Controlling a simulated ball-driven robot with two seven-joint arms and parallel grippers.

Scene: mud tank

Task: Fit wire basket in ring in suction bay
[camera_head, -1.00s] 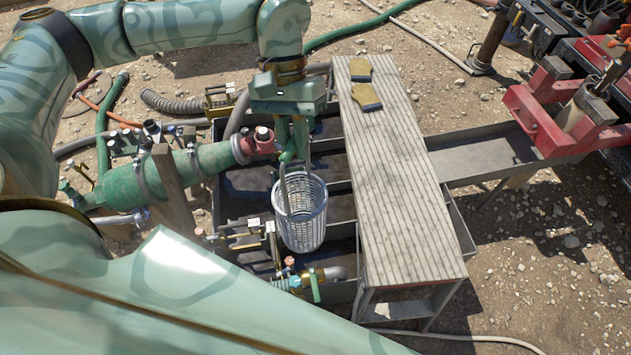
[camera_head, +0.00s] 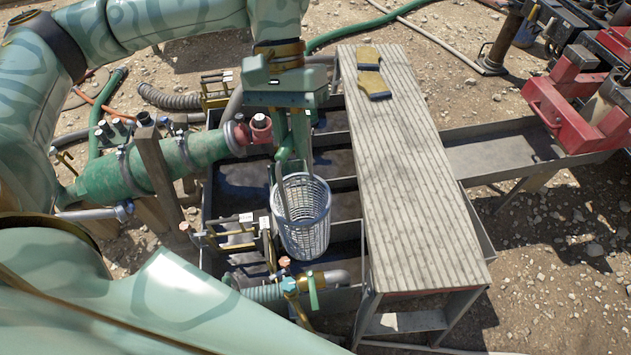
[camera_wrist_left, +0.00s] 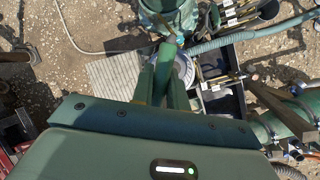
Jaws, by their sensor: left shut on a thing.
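The wire basket (camera_head: 302,218) is a pale grey mesh cylinder with an open top, hanging about upright over the front part of the mud tank (camera_head: 340,187). The ring in the suction bay cannot be made out. My right gripper is not in view.
A slatted walkway (camera_head: 415,170) with work gloves (camera_head: 371,73) runs along the tank's right side. A ribbed hose with a valve (camera_head: 290,285) lies in front. A green pipe (camera_head: 150,165) is at left.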

